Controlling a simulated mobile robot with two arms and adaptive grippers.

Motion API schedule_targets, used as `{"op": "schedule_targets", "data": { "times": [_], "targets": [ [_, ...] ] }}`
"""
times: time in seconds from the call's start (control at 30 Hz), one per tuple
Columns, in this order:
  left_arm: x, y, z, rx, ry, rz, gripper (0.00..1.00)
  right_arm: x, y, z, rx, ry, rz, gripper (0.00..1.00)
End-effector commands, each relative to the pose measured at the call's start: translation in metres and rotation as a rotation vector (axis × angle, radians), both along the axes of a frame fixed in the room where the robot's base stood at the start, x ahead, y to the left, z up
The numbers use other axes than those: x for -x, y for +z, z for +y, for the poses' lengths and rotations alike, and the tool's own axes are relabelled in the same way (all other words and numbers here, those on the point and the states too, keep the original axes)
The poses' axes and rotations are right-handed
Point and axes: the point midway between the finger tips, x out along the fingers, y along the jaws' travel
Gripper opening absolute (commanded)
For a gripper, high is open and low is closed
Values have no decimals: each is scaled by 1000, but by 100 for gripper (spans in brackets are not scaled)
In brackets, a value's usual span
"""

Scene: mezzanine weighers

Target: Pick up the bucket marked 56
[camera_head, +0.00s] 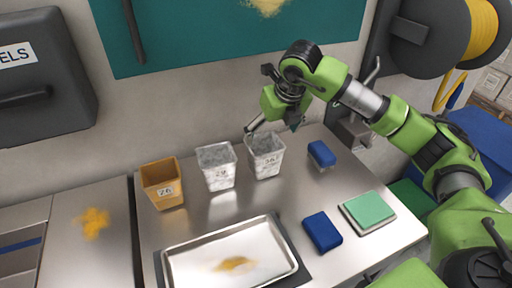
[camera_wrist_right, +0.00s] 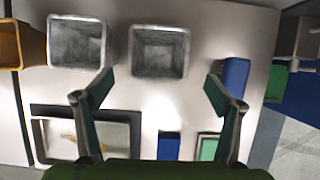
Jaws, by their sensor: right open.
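Three buckets stand in a row on the steel table. The orange bucket (camera_head: 163,184) is marked 26, and the middle grey-white bucket (camera_head: 217,168) seems marked 29. The right grey-white bucket (camera_head: 265,157) has a small label that I cannot read surely; it may be 36 or 56. My right gripper (camera_head: 273,126) is open above this right bucket, pointing down. In the right wrist view the bucket's open top (camera_wrist_right: 159,52) lies just beyond and between the spread fingers (camera_wrist_right: 158,84), apart from them. My left gripper is not in view.
A blue block (camera_head: 321,154) stands close to the right of the right bucket. Another blue block (camera_head: 322,231), a green pad on a scale (camera_head: 369,210) and a metal tray with yellow powder (camera_head: 188,268) lie nearer. A wall rises behind the buckets.

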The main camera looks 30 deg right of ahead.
Motion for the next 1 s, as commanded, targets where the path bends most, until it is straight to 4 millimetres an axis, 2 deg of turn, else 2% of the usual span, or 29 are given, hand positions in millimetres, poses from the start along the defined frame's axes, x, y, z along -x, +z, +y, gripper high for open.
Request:
{"op": "schedule_targets", "data": {
  "times": [0.1, 0.4, 0.57, 0.67, 0.8, 1.0],
  "targets": [
    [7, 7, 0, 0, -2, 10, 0, -6, -18, -1, 1, -1, 8, 86],
    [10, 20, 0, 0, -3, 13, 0, -27, -66, -1, 1, 0, 4, 86],
    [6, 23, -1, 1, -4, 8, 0, -31, -75, -1, 0, 0, 3, 86],
    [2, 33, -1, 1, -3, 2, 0, -35, -82, -1, 0, -1, 4, 86],
    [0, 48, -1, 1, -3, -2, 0, -44, -100, 1, 2, -1, 5, 86],
    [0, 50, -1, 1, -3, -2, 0, -51, -120, 0, 1, 0, 2, 86]
  ]
}}
